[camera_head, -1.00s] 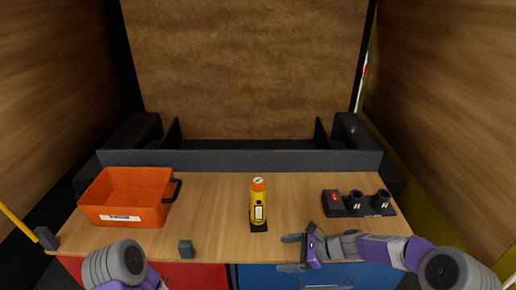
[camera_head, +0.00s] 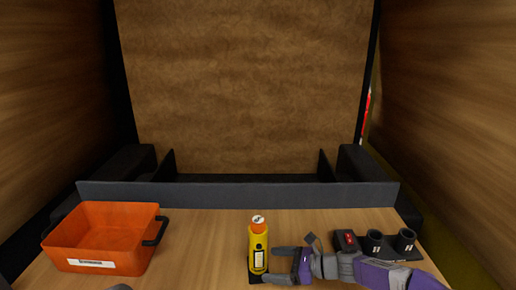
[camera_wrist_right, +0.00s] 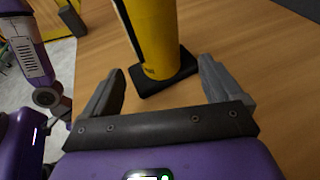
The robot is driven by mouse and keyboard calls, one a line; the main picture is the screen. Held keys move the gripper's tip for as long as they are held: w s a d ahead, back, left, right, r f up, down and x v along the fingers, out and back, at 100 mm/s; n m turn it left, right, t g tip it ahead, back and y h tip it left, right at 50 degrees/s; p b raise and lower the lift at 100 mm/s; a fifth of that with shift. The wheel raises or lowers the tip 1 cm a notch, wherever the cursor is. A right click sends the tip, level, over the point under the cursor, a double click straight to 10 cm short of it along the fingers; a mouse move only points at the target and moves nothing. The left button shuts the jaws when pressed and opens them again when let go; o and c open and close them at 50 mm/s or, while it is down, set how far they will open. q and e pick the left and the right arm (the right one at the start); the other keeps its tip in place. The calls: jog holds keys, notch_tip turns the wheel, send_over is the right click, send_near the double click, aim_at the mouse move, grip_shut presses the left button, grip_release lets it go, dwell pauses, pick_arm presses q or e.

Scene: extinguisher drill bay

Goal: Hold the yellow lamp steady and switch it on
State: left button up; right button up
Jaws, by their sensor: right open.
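The yellow lamp (camera_head: 258,245) stands upright on the wooden table, with an orange collar and a pale round top. A dark square base (camera_wrist_right: 185,73) shows under its foot in the right wrist view. My right gripper (camera_head: 274,265) is open, just right of the lamp's lower body, its fingers pointing left at it. In the right wrist view the lamp's lower body (camera_wrist_right: 155,40) stands ahead, between the lines of the two open fingers (camera_wrist_right: 162,72). The lamp's switch is not clear.
An orange bin (camera_head: 105,238) stands at the left of the table (camera_head: 205,245). A black holder with a red switch and two round cups (camera_head: 376,242) is at the right, close behind my right wrist. A dark raised ledge (camera_head: 235,195) runs along the back.

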aim_at(262, 265)
pick_arm(q)
jog(key=shift+f, duration=0.25)
pick_arm(e)
jog(key=shift+x, duration=2.35)
